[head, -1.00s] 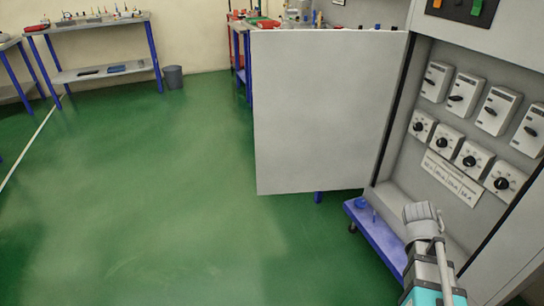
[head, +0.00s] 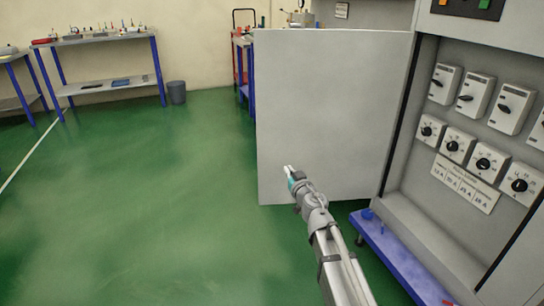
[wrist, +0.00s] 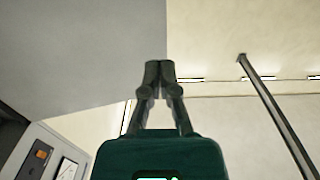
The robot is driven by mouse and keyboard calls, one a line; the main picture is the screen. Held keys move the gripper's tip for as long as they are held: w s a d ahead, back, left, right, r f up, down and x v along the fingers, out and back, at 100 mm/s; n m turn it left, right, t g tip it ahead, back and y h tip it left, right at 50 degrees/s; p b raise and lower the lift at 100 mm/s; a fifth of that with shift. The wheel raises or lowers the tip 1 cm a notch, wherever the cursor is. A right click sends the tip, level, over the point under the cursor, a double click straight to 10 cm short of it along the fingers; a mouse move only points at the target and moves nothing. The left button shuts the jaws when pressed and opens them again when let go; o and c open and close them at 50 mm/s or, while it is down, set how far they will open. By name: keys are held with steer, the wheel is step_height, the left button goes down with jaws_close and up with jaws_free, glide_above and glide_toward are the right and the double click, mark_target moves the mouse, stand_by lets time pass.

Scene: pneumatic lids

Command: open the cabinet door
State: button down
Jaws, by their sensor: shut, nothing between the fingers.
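The cabinet door (head: 335,100) is a flat light-grey panel. It stands wide open, swung out to the left of the grey cabinet (head: 465,45), with its inner face toward the head camera. My gripper (head: 288,170) shows in front of the door's lower left part, near its free edge; I cannot tell whether it touches. In the wrist view my gripper (wrist: 159,66) has its dark fingers together, with nothing between them. A grey panel, apparently the door (wrist: 75,45), fills the upper left there. The door's handle is not visible.
Switches and dials (head: 483,163) line the cabinet's inside. A blue wheeled base (head: 385,245) sits below it. Workbenches (head: 100,38) and a grey bin (head: 176,92) stand at the back. Green floor (head: 150,200) is clear on the left.

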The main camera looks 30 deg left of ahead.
steer(key=shift+s+a+f, duration=0.1)
steer(key=shift+s+a, duration=0.15)
steer(key=shift+a, duration=0.05)
steer(key=shift+w, duration=0.1)
steer(key=x, duration=1.4)
stand_by(0.4)
glide_toward(259, 129)
steer(key=x, duration=0.4)
steer(key=shift+w+a+f, duration=0.1)
steer(key=shift+a, duration=0.05)
stand_by(0.4)
